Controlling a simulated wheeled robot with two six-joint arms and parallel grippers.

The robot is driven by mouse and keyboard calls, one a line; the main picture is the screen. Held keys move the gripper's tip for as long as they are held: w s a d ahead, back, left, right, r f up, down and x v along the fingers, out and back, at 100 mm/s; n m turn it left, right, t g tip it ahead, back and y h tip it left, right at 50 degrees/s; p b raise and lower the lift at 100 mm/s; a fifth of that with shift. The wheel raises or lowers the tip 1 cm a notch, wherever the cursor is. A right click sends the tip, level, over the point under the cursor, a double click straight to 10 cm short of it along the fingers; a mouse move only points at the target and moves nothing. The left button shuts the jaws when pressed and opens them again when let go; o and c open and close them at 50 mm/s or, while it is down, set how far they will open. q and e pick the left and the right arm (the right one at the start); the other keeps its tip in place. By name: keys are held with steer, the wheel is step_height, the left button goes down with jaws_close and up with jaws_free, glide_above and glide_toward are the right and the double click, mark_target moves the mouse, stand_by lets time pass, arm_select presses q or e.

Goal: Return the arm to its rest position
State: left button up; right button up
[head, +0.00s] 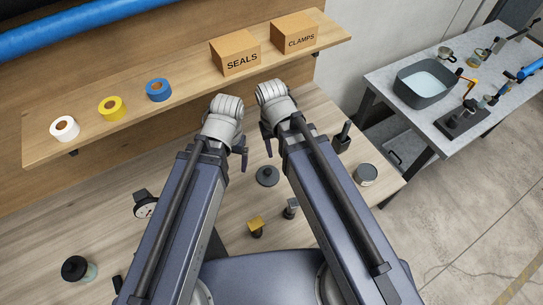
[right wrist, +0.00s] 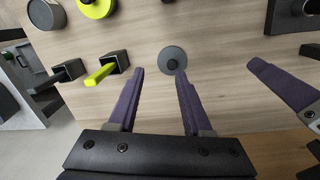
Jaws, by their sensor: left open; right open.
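My left gripper (head: 243,158) hangs over the workbench (head: 185,262) in the head view, empty, with its jaws mostly hidden behind the wrist. My right gripper (head: 268,147) is close beside it on the right, also pointing down. In the right wrist view, the right gripper's two purple fingers (right wrist: 160,78) are apart with nothing between them. A finger of the left gripper (right wrist: 284,84) shows at the right of that view. Both arms reach forward over the bench from the bottom of the head view.
A grey knobbed disc (head: 267,177) lies on the bench below the grippers. A yellow-topped block (head: 256,226), a dial gauge (head: 145,205) and a round tin (head: 365,174) stand around. A shelf (head: 185,112) with tape rolls and boxes runs behind; a side table (head: 397,113) stands right.

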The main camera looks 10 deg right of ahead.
steer(key=s+a+n, duration=0.2)
steer(key=s, duration=0.1)
steer(key=shift+a, duration=0.25)
